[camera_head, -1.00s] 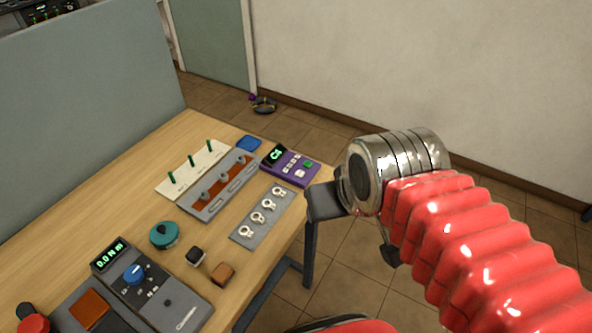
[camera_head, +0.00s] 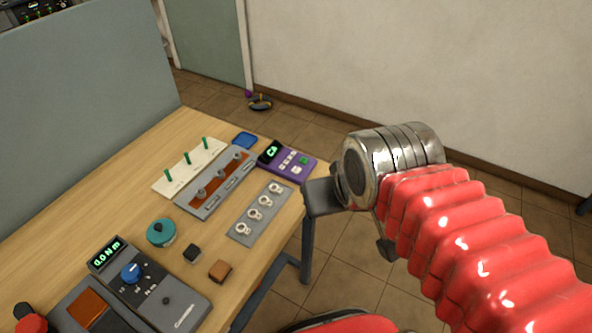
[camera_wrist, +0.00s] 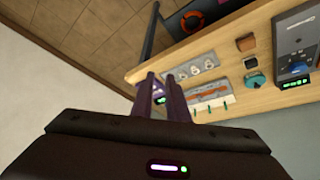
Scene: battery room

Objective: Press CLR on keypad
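The purple keypad (camera_head: 300,170) lies at the far right corner of the wooden table, with a green-lit display, small pale buttons and a green button. The button labels are too small to read. In the wrist view its lit display (camera_wrist: 160,100) shows between my fingers, which hide much of the keypad. My gripper (camera_wrist: 165,78) reaches toward the table's edge near the keypad, with a narrow gap between its two dark fingers. It holds nothing that I can see.
A grey plate with several rings (camera_head: 240,230) lies nearer. A grey meter (camera_head: 187,311) is at front. A partition (camera_head: 80,110) stands left.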

